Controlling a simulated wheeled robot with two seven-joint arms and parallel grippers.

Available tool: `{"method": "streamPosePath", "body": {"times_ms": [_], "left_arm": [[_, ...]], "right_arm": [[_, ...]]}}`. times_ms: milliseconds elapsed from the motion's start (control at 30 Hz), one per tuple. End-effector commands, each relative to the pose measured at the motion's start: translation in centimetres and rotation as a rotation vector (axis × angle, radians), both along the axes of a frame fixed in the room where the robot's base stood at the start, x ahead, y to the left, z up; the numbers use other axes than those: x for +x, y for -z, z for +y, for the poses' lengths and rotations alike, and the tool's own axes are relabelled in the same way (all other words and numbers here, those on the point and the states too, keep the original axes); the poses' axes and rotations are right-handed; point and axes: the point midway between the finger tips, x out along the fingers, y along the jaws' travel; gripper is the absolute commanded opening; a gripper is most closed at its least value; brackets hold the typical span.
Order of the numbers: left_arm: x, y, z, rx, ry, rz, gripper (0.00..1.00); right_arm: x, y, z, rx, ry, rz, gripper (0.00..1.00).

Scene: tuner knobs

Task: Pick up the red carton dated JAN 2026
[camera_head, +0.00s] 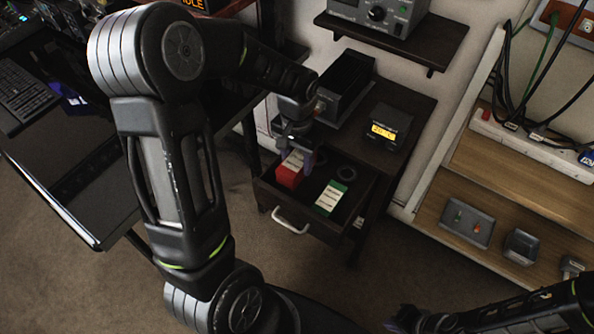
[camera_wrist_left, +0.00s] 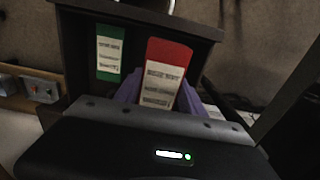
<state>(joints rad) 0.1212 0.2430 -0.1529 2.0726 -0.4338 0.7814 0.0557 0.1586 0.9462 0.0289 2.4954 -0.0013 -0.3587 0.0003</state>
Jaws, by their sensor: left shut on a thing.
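A red carton (camera_head: 288,172) with a white label is in the open drawer (camera_head: 262,192), at its left side. It also shows in the left wrist view (camera_wrist_left: 171,52), between the purple fingers of my left gripper (camera_wrist_left: 160,95). My left gripper (camera_head: 300,158) reaches down into the drawer from above and is shut on the red carton. The label's print is too small to read the date. A green carton (camera_head: 330,198) with a white label lies to the right in the same drawer. My right gripper (camera_head: 408,318) is at the bottom edge of the head view, its jaws unclear.
A small lit display (camera_head: 384,132) and a dark open box (camera_head: 344,85) stand on the cabinet top. A wooden shelf (camera_head: 500,195) with grey boxes is at the right. The desk (camera_head: 75,190) is at the left.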

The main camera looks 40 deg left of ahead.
Motion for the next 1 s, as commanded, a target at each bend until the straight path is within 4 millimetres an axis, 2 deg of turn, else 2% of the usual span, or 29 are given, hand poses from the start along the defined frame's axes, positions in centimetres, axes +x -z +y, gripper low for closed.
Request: {"method": "streamPosePath", "body": {"times_ms": [33,200,400,567,1000], "left_arm": [[0.2,-1.4,0.0,0.000,0.000,-0.006,0.01],[0.2,-5.1,0.0,0.000,-0.001,-0.006,0.01],[0.1,-8.1,0.0,0.000,-0.001,-0.003,0.01],[0.0,-8.8,0.0,-0.001,-0.001,0.000,0.01],[0.0,-8.8,0.0,0.000,-0.001,0.000,0.01]], "right_arm": [[0.0,-0.2,0.0,0.000,0.000,0.000,0.00],[0.0,-0.4,0.0,0.000,0.000,0.000,0.00],[0.0,-0.5,0.0,0.000,0.000,0.000,0.00],[0.0,-0.5,0.0,0.000,0.000,0.000,0.00],[0.0,-0.5,0.0,0.000,0.000,0.000,0.00]]}}
